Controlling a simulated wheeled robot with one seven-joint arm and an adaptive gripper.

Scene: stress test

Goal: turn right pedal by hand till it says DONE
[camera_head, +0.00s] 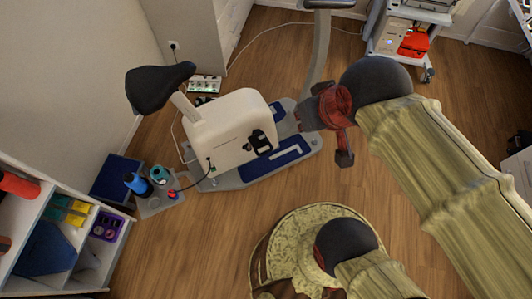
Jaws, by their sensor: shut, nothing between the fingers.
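The exercise bike's white body (228,128) stands on a grey and blue base, with its dark seat (158,86) at the left and its grey post (321,48) rising at the upper right. A black pedal and crank (260,142) show on the side of the body facing me; I take this as the right pedal. My gripper (302,116) is small and partly hidden by my dark red wrist. It appears shut and empty, to the right of the pedal and apart from it in the picture. Its height and distance are unclear. No DONE text is readable.
A small stand (158,203) with a blue bottle, a teal item and a red button stands left of the bike, with a cable to its body. A shelf (62,235) fills the lower left. A wheeled cart (397,40) is at the upper right. Wooden floor is free below the bike.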

